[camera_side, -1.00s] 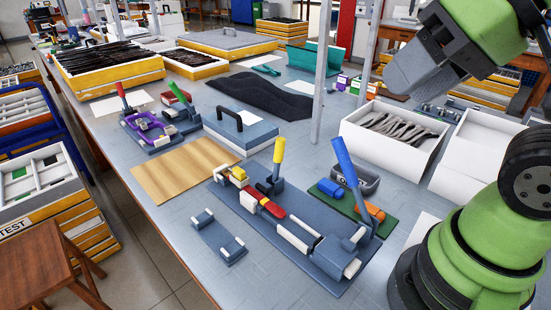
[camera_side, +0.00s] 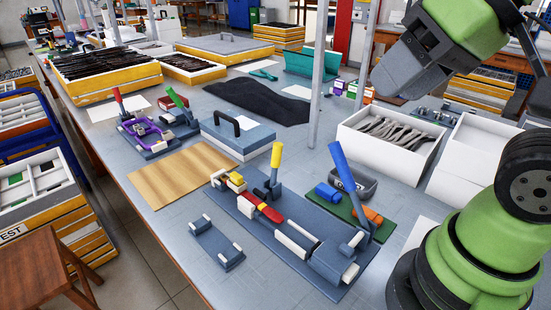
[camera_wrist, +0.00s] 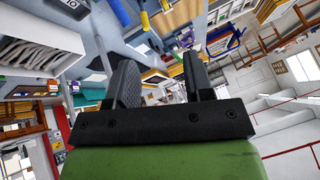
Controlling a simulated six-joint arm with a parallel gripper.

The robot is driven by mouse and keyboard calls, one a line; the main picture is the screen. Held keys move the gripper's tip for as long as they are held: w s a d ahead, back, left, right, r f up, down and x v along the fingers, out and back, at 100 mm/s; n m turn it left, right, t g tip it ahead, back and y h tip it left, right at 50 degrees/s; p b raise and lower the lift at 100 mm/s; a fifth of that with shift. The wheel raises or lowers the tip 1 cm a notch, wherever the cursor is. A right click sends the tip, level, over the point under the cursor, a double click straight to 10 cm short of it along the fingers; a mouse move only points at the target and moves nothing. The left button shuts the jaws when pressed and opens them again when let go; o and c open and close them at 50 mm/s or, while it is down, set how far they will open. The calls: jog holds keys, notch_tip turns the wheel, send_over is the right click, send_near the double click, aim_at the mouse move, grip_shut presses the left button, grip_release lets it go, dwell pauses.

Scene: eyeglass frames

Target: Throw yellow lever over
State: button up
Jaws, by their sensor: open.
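The yellow lever (camera_side: 277,158) stands nearly upright on the blue-grey fixture plate (camera_side: 318,276), behind the white and red parts clamped there. A blue lever (camera_side: 346,182) leans up and left at the plate's right end. My gripper (camera_side: 383,84) is in the upper right of the side view, well above the bench and apart from the yellow lever. In the wrist view my gripper (camera_wrist: 162,72) has its two dark fingers spread with nothing between them. A yellow lever (camera_wrist: 146,20) and a blue lever (camera_wrist: 121,12) show small at the top there.
A grey post (camera_side: 318,75) stands behind the fixture, left of my gripper. A small cradle plate (camera_side: 216,247) and a wooden board (camera_side: 180,172) lie left of the fixture.

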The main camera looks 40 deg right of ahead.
jog(key=w+n+g+h, duration=0.2)
jog(key=w+n, duration=0.5)
jog(key=n+g+h, duration=0.4)
jog(key=n, duration=1.2)
send_near(279, 152)
jog(key=d+f, duration=0.1)
jog(key=f, duration=0.1)
jog(key=x, duration=0.6)
jog(key=w+x, duration=0.1)
jog(key=x, duration=0.2)
jog(key=shift+w+d, duration=0.1)
jog(key=shift+d, duration=0.2)
grip_shut()
